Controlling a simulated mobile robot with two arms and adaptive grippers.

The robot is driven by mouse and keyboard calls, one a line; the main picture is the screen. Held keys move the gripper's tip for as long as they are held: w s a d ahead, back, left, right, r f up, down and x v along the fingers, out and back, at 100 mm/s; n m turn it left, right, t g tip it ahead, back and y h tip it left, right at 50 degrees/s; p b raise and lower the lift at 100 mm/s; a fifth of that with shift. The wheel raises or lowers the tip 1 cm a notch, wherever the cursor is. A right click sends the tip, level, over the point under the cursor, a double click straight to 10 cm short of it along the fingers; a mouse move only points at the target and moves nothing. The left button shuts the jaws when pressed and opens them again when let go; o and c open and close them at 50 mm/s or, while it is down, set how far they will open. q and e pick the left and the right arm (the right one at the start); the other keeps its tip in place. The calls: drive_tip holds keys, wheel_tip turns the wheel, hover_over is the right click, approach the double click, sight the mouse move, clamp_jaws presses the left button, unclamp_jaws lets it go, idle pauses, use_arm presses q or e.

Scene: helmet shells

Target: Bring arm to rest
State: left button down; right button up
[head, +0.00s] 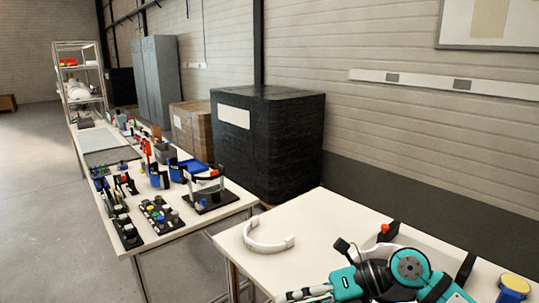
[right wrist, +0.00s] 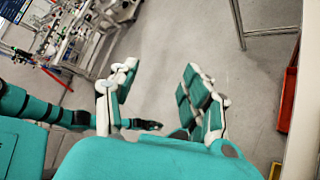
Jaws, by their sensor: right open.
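My right arm (head: 385,275), teal and black, comes in at the bottom right of the head view, over the near white table. A pale finger-like part shows at its left end, at the bottom edge of the picture. In the right wrist view my right gripper (right wrist: 160,75) is open, its two teal and white fingers well apart. Only grey floor shows between them, and nothing is held. My left gripper is not seen in the head view.
A white curved band (head: 268,238) lies on the near table (head: 325,212), left of my arm. A farther table (head: 190,232) carries several fixtures. A black-wrapped stack (head: 268,145) stands by the wall. A red bin (right wrist: 288,100) and table legs (right wrist: 238,25) show in the wrist view.

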drive_tip(key=a+r+m+t+y, duration=0.3)
drive_tip(key=a+r+m+y, duration=0.1)
drive_tip(key=r+y, duration=0.25)
drive_tip(key=w+d+r+m+t+h, duration=0.3)
drive_tip(key=d+m+t+h, duration=0.3)
drive_tip(key=m+t, duration=0.9)
drive_tip(key=s+d+f+m+g+h, duration=0.2)
drive_tip(key=d+f+m+h, duration=0.5)
drive_tip(key=f+m, duration=0.2)
drive_tip(key=s+d+f+m+g+h, duration=0.3)
drive_tip(key=d+f+m+h, duration=0.4)
drive_tip(key=f, duration=0.3)
drive_tip(key=s+f+m+g, duration=0.2)
drive_tip(key=s+f+g, duration=0.4)
drive_tip(key=s, duration=0.5)
drive_tip(key=s+f+m+g, duration=0.2)
drive_tip(key=s+f+g, duration=0.3)
drive_tip(key=s+f, duration=0.4)
drive_tip(key=s+f+g, duration=0.1)
drive_tip(key=s+f, duration=0.1)
drive_tip(key=f, duration=1.2)
drive_tip(key=s+f, duration=0.2)
drive_tip(key=f, duration=1.1)
drive_tip(key=s+d+f+g, duration=0.1)
drive_tip(key=s+d+f, duration=0.1)
drive_tip(key=s+f, duration=1.2)
drive_tip(key=shift+s+d, duration=0.35)
drive_tip(key=shift+s, duration=0.35)
